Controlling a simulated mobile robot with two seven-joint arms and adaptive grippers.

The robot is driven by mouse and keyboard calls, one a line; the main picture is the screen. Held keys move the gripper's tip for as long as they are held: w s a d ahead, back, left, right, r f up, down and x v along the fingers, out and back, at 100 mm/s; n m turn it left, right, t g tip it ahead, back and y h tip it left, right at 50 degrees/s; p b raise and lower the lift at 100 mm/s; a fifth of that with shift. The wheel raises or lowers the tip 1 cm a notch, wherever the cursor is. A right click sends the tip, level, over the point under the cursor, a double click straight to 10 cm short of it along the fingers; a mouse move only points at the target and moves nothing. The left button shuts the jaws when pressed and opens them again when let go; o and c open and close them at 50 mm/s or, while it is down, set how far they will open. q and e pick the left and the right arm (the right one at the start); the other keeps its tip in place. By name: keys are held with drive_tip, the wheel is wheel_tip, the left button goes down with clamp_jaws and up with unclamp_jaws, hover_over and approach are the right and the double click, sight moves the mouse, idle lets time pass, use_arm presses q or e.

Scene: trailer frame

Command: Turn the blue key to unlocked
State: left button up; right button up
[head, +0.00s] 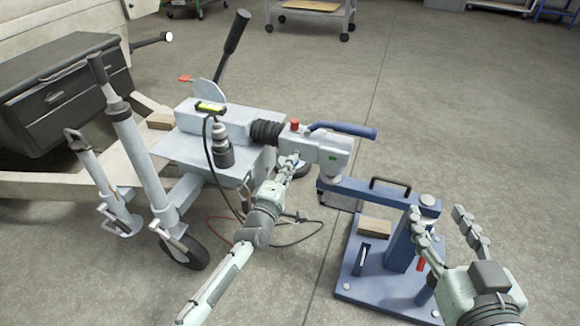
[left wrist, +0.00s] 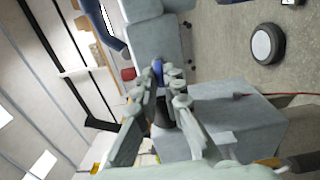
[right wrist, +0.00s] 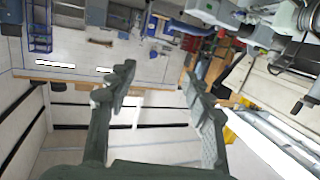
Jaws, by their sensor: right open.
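The blue key (left wrist: 157,70) shows in the left wrist view as a small upright blue piece at the fingertips, by the side of the grey coupling head. My left gripper (left wrist: 164,84) has its fingers close together around it. Whether they press on the key is unclear. In the head view my left gripper (head: 292,163) is at the near side of the coupling head (head: 328,150), and the key is hidden there. My right gripper (head: 439,212) is open and empty above the blue stand's right side; it also shows open in the right wrist view (right wrist: 157,78).
A blue handle (head: 343,130) and a red knob (head: 294,124) top the coupling. A blue stand (head: 350,282) with a wooden block (head: 376,227) sits at right. Floor at far right is clear.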

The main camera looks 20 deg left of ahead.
use_arm(q)
clamp_jaws()
drive_tip(key=shift+m+p, duration=3.05)
drive_tip(key=shift+m, duration=5.85)
use_arm(e)
drive_tip(key=s+d+f+m+g+h, duration=0.2)
drive_tip(key=s+d+f+g+h, duration=0.4)
drive_tip(key=s+d+f+g, duration=0.6)
drive_tip(key=shift+s+d+f, duration=0.7)
drive_tip(key=shift+d+f, duration=1.25)
drive_tip(key=shift+f, duration=0.7)
use_arm(q)
drive_tip(key=o, duration=0.7)
unclamp_jaws()
drive_tip(key=shift+c, duration=0.2)
wheel_tip(320, 180, up, 10)
